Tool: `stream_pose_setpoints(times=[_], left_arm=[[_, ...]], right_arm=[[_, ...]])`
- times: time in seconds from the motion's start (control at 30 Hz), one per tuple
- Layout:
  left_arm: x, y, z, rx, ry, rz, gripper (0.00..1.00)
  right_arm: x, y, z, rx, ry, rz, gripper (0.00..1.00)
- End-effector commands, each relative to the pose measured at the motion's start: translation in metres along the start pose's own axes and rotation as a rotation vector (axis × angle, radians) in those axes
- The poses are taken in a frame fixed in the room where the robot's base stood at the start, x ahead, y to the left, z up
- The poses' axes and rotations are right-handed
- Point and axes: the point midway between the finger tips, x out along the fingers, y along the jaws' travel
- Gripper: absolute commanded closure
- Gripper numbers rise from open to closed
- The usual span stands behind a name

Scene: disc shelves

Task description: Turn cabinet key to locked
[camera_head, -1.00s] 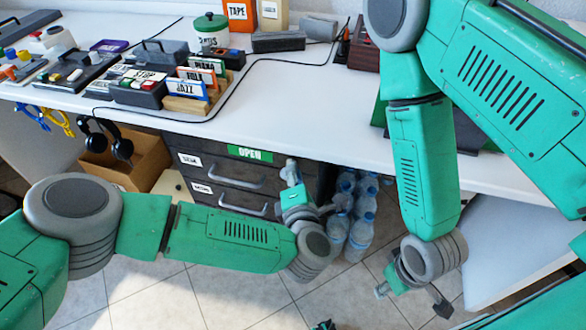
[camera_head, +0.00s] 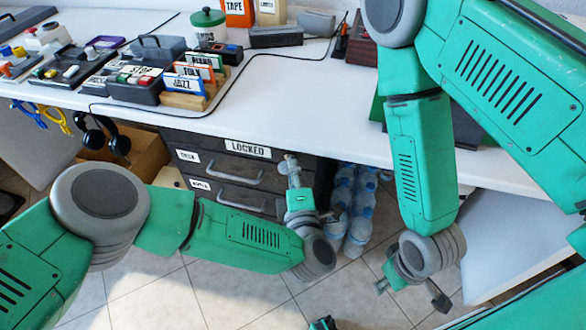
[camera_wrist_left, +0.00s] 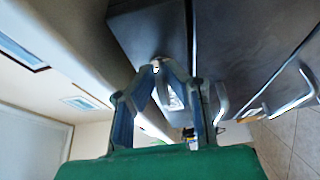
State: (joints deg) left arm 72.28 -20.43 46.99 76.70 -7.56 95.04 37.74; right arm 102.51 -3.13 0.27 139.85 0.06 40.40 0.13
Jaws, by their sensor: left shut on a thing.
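The dark drawer cabinet (camera_head: 222,170) stands under the white table, and its top label (camera_head: 248,149) reads LOCKED in black on white. My left gripper (camera_head: 290,162) reaches up to the cabinet's upper right corner, its fingers closed together. In the left wrist view the fingertips (camera_wrist_left: 157,68) meet at the cabinet's dark face, on a small pale thing that looks like the key. The fingers mostly hide the key, so its exact angle cannot be told. My right gripper (camera_head: 410,292) hangs low at the right, fingers spread, empty, away from the cabinet.
Water bottles (camera_head: 354,205) stand just right of the cabinet. The table (camera_head: 300,100) overhangs above the left gripper and carries labelled discs and boxes at the left. Headphones (camera_head: 112,140) hang at its edge over a cardboard box (camera_head: 145,152). Tiled floor is clear in front.

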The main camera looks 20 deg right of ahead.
Motion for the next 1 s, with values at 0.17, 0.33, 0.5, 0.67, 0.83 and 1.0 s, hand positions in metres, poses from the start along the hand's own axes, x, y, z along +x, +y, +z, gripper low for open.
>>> stream_pose_setpoints(times=[0.17,0.33,0.5,0.67,0.83,1.0], left_arm=[[-0.004,-0.005,0.003,0.001,-0.01,-0.015,1.0],[-0.004,-0.005,0.003,0.0,-0.009,-0.013,0.72],[-0.003,-0.003,0.001,0.0,-0.006,-0.008,0.72],[-0.008,-0.002,0.001,-0.002,-0.005,-0.007,0.72],[-0.036,-0.003,0.002,-0.001,-0.007,-0.009,0.72],[-0.073,-0.004,0.002,0.0,-0.009,-0.011,0.72]], right_arm=[[0.0,0.0,0.0,0.0,0.0,0.0,0.6],[0.0,0.0,0.0,0.0,0.0,0.0,0.6],[0.0,0.0,0.0,0.0,0.0,0.0,0.6],[-0.001,-0.001,0.002,0.0,0.002,0.002,0.6],[-0.001,-0.001,0.001,0.0,0.003,0.002,0.6],[-0.001,-0.001,0.001,0.0,0.003,0.001,0.6]])
